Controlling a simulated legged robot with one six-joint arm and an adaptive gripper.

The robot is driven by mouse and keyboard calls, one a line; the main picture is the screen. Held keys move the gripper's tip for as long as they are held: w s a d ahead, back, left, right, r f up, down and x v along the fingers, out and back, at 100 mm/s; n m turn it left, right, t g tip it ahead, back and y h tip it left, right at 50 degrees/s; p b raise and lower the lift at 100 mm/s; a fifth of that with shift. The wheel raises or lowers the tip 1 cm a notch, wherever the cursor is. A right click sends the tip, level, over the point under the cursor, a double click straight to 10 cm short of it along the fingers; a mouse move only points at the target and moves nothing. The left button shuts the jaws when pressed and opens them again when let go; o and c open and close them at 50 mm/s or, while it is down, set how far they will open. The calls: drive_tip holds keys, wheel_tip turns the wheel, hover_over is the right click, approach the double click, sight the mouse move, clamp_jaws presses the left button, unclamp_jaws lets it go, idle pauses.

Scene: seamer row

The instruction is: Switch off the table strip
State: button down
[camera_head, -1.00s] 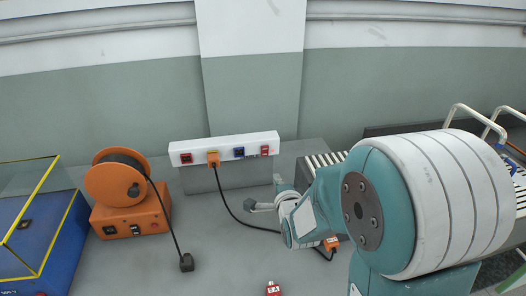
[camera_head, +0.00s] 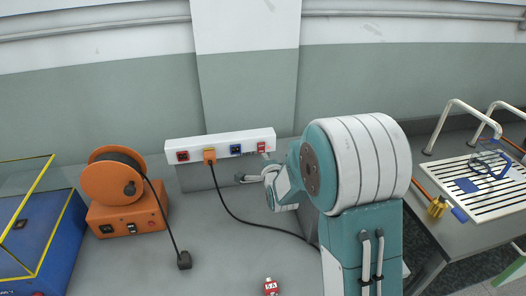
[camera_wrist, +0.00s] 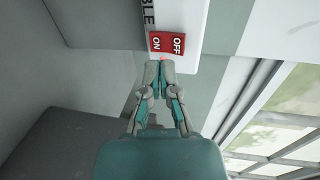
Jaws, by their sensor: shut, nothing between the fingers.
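The white power strip (camera_head: 222,147) runs along the foot of the wall at the back of the table. At its right end is a red rocker switch (camera_head: 262,147). In the wrist view this switch (camera_wrist: 167,43) shows OFF and ON markings, with the letters "BLE" beside it on the strip. My gripper (camera_wrist: 158,66) is shut and empty, its fingertips just below the switch's ON end. I cannot tell whether they touch it. In the head view my gripper (camera_head: 266,157) is small and partly hidden by my arm, just under the strip's right end.
An orange plug (camera_head: 209,156) sits in the strip, its black cable trailing across the table. An orange cable reel (camera_head: 128,195) and a blue glass-topped box (camera_head: 38,240) stand at left. A small red tag (camera_head: 271,287) lies at the front. A white slatted rack (camera_head: 480,180) is at right.

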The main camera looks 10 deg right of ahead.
sight(261, 147)
drive_tip(key=shift+w+r, duration=0.15)
drive_tip(key=shift+w, duration=0.7)
drive_tip(key=shift+w+r, duration=0.15)
drive_tip(key=shift+w, duration=0.65)
drive_tip(key=shift+w+r, duration=0.1)
drive_tip(key=shift+w, duration=0.2)
